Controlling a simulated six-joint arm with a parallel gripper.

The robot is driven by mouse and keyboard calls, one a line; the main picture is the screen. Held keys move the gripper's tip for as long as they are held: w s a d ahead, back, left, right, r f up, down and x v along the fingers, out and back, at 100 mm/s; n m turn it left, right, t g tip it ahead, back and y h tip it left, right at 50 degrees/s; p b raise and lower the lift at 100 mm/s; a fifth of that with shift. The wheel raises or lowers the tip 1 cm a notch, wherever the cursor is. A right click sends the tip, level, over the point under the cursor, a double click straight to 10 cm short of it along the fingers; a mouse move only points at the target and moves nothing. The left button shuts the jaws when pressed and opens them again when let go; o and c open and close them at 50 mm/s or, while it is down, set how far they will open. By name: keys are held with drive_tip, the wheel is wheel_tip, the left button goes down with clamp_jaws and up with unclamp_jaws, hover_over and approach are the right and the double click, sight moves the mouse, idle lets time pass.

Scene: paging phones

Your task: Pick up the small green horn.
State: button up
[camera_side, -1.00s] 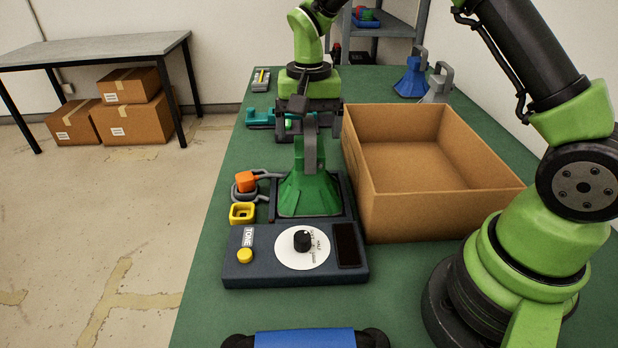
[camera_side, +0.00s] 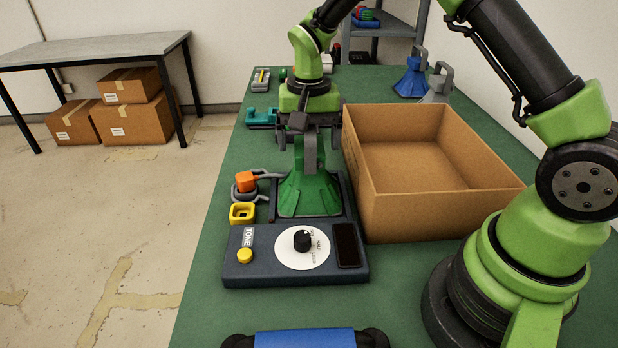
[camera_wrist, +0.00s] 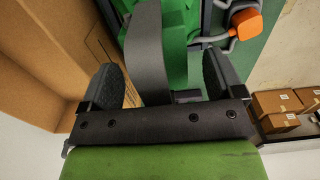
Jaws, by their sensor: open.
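The small green horn (camera_side: 310,197) stands upright, wide end down, on a dark base behind the control panel. Its grey handle (camera_side: 310,160) rises from the top. My gripper (camera_side: 309,145) is open at the handle, pointing down from above and behind. In the wrist view, the handle (camera_wrist: 148,50) lies between the two fingers of my gripper (camera_wrist: 165,85), closer to the left finger, with a wider gap on the right. The green horn body (camera_wrist: 176,30) shows beyond it. Whether a finger touches the handle cannot be told.
An open cardboard box (camera_side: 445,203) stands close to the horn's right. The control panel (camera_side: 294,258) with a dial is in front. An orange plug (camera_side: 246,181) and yellow block (camera_side: 242,213) lie left. A blue horn (camera_side: 410,79) and grey horn (camera_side: 438,84) stand at the back.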

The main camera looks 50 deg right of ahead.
drive_tip(key=c, duration=1.6)
